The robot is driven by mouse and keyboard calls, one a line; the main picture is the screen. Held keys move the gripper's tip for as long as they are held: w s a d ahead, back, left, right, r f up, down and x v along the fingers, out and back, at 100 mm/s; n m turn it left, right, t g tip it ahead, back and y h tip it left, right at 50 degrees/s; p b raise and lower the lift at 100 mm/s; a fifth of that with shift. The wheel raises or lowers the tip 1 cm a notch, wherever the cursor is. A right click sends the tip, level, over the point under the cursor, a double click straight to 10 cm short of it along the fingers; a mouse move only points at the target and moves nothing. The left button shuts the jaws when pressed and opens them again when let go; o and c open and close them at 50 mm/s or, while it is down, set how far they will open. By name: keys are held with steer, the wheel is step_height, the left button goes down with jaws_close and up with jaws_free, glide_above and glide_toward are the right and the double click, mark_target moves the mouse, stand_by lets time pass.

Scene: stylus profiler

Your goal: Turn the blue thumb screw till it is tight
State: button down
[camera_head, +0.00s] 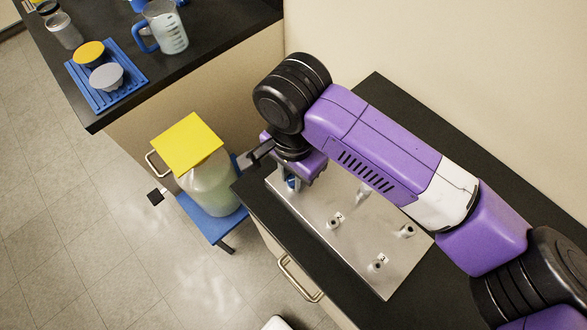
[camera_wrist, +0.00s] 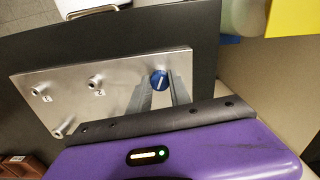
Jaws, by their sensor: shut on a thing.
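The blue thumb screw (camera_head: 292,183) stands at the far left end of a metal plate (camera_head: 352,242), mostly hidden under my gripper in the head view. In the wrist view the screw's round blue head (camera_wrist: 159,79) shows a pale line across it, near upright in the picture. My gripper (camera_head: 297,180) points down over it. In the wrist view its two grey fingers (camera_wrist: 161,90) are shut on the screw head, one at each side. How far the screw is seated cannot be told.
The plate lies on a black bench (camera_head: 378,88). A yellow-topped jug (camera_head: 212,187) stands on a blue stool beside it. Another bench holds a blue rack (camera_head: 120,88) and a measuring jug (camera_head: 167,28).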

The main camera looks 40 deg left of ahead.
steer(key=m+p, duration=0.3)
steer(key=shift+s+r+p, duration=0.1)
steer(key=shift+r+p, duration=0.2)
steer(key=shift+r, duration=0.05)
steer(key=shift+m+p, duration=0.4)
steer(key=shift+f+m, duration=0.35)
steer(key=shift+m, duration=0.05)
steer(key=shift+r+m+p, duration=0.35)
steer(key=shift+m+p, duration=0.15)
steer(key=shift+p, duration=0.7)
steer(key=shift+f+m+p, duration=0.15)
steer(key=shift+m+p, duration=0.2)
steer(key=shift+m, duration=0.35)
steer(key=shift+f+m+b, duration=0.25)
steer(key=shift+m+b, duration=0.05)
steer(key=shift+m, duration=0.5)
steer(key=m, duration=0.5)
